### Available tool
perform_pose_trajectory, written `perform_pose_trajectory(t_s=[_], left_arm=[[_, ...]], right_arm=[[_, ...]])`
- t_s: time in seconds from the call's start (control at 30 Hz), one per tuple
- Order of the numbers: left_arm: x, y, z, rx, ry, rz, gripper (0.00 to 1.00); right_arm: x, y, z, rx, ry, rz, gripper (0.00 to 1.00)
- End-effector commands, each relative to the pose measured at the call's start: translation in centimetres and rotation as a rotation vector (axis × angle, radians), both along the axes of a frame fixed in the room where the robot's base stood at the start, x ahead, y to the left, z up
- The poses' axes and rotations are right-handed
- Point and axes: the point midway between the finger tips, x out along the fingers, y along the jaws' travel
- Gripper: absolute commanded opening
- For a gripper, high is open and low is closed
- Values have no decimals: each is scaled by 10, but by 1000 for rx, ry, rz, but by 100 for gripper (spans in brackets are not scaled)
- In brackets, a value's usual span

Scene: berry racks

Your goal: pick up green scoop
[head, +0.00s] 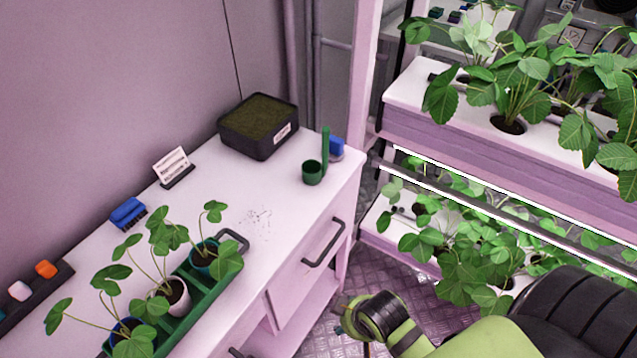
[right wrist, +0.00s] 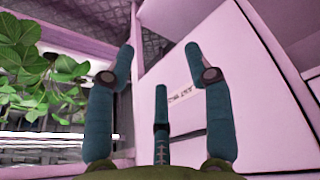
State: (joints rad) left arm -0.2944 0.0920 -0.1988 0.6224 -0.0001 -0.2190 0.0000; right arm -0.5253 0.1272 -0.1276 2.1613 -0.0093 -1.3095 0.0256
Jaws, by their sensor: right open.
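The green scoop (head: 312,172) stands on the white counter (head: 285,205) near its far right corner. Its round cup sits on the surface and its handle points up. My right gripper (head: 342,322) is low at the bottom of the head view, in front of the counter and below its top, well apart from the scoop. In the right wrist view its teal fingers (right wrist: 158,62) are spread with nothing between them, facing a pale cabinet panel. The scoop does not show in that view. My left gripper is in neither view.
A blue object (head: 336,149) is right behind the scoop. A black soil tray (head: 262,147) stands to its left, and a green planter (head: 186,303) with seedlings is nearer. A drawer handle (head: 324,243) sticks out from the counter front. Plant racks (head: 440,112) stand on the right.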

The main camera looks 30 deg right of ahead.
Motion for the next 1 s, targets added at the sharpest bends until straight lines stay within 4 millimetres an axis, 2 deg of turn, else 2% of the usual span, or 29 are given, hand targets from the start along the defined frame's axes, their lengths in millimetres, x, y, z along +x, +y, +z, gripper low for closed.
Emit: perform_pose_trajectory(t_s=[0.03,0.1,0.2,0.47,0.6,0.7,0.8,1.0], left_arm=[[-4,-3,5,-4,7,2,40],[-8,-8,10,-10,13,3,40],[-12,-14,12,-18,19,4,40],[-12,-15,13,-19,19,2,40],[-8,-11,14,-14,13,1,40],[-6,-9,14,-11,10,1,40],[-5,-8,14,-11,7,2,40],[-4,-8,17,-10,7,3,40]], right_arm=[[7,-5,23,-6,-38,-12,53],[23,-14,52,-18,-117,-42,53],[58,-34,86,-35,-281,-98,53],[137,-70,146,-16,-671,-170,53],[175,-85,184,26,-888,-160,53],[197,-92,213,72,-1038,-127,53],[212,-95,237,123,-1152,-83,53],[225,-93,259,178,-1242,-35,53]])
